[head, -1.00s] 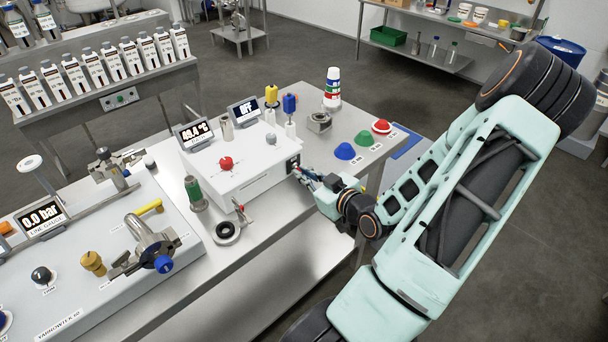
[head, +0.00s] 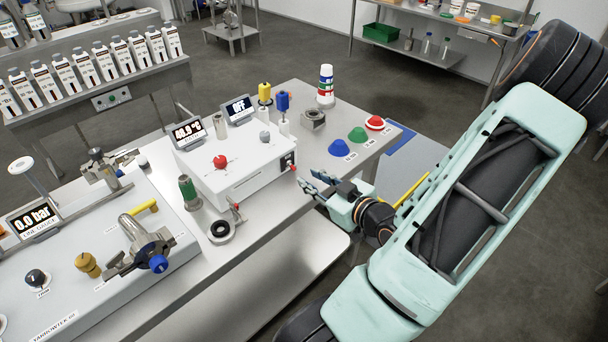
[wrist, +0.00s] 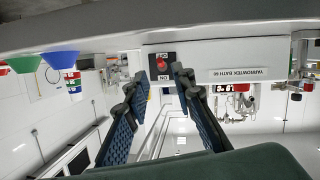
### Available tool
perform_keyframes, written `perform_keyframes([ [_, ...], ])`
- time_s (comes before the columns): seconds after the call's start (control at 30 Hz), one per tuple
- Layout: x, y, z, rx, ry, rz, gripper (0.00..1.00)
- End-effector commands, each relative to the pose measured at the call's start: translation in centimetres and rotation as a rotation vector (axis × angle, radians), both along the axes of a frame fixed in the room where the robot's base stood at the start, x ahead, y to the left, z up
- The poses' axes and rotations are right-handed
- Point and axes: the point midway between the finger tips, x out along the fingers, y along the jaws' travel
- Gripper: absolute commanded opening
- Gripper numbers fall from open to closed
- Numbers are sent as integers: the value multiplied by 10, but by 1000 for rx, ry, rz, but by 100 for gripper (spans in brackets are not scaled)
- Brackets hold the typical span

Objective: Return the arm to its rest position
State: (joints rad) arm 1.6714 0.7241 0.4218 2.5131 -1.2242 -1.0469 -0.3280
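My arm (head: 470,190) reaches in from the right, with its links bent above the floor beside the bench. My gripper (head: 308,182) is at the bench's right front edge, a short gap away from the switch side of the white bath box (head: 245,185). Its two fingers are apart with nothing between them, also seen in the wrist view (wrist: 160,78). The wrist view is upside down and shows the red switch (wrist: 161,64) on its black ON/OFF plate beyond the fingertips. That switch panel (head: 288,161) is small in the head view.
Blue (head: 345,147), green (head: 358,134) and red (head: 375,123) cones stand on the bench behind my gripper. A striped bottle (head: 326,86) and a metal block (head: 313,119) are farther back. The bench edge (head: 290,212) lies close by. Open floor (head: 435,100) lies behind the arm.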

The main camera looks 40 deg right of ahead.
Motion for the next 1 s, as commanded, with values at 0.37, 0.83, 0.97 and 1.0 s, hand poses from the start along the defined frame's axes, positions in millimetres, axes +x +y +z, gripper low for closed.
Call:
perform_keyframes([
  [0.37,-9,1,3,1,0,1,23],
  [0.83,-4,-1,-1,-28,71,10,23],
  [0.97,3,-9,-4,-90,213,6,23],
  [1.0,5,-13,-3,-111,259,-4,23],
])
